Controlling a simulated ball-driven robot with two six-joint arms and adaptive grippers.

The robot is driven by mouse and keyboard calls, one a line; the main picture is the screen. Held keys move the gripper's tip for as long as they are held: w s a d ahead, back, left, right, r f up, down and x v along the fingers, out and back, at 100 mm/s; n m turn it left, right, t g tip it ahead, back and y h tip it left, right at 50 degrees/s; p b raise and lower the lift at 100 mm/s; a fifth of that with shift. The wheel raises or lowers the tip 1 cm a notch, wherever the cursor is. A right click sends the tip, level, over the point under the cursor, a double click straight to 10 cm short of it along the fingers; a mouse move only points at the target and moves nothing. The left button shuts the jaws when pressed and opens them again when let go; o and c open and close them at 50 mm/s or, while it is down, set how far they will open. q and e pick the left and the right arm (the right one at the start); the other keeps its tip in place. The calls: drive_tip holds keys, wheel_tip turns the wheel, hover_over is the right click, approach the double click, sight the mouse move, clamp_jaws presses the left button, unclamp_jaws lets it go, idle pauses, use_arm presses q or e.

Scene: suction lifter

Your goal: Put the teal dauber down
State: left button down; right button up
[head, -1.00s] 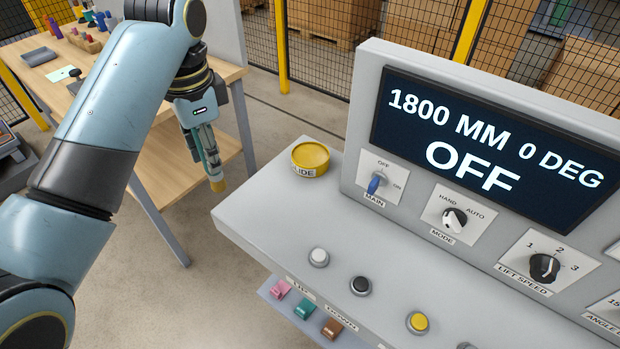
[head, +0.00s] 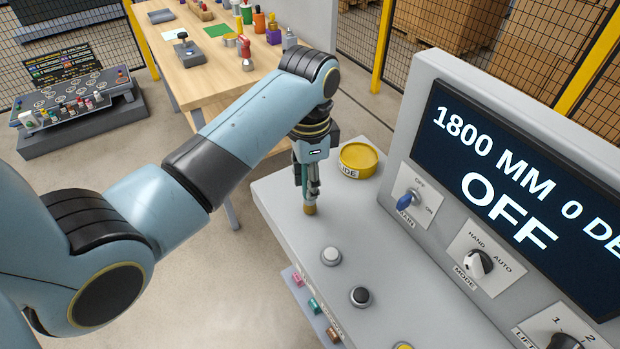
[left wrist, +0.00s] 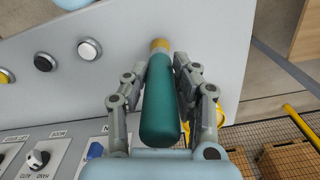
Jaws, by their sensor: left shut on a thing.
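The teal dauber (left wrist: 158,105) has a long teal body and a yellow-brown tip. My left gripper (head: 307,188) is shut on it, with one finger on each side of the body in the left wrist view. In the head view the dauber points tip down (head: 310,209) over the left end of the grey console top (head: 285,215). It is in front of the round yellow dish (head: 358,160). I cannot tell whether the tip touches the surface. My right gripper is in neither view.
A white button (head: 331,256) and a black button (head: 360,296) sit on the console nearby. The blue MAIN switch (head: 405,201) and the OFF display (head: 500,170) stand behind. A wooden table (head: 200,75) holds daubers and stamps. Bare console lies around the dauber's tip.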

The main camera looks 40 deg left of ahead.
use_arm(q)
drive_tip(key=shift+a+f, duration=0.1)
drive_tip(key=shift+f, duration=0.15)
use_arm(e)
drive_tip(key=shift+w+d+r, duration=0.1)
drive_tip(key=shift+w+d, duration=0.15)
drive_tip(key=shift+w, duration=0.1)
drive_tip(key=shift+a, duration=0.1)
use_arm(q)
drive_tip(key=c, duration=1.4)
unclamp_jaws()
drive_tip(key=shift+c, duration=0.2)
drive_tip(key=o, duration=0.4)
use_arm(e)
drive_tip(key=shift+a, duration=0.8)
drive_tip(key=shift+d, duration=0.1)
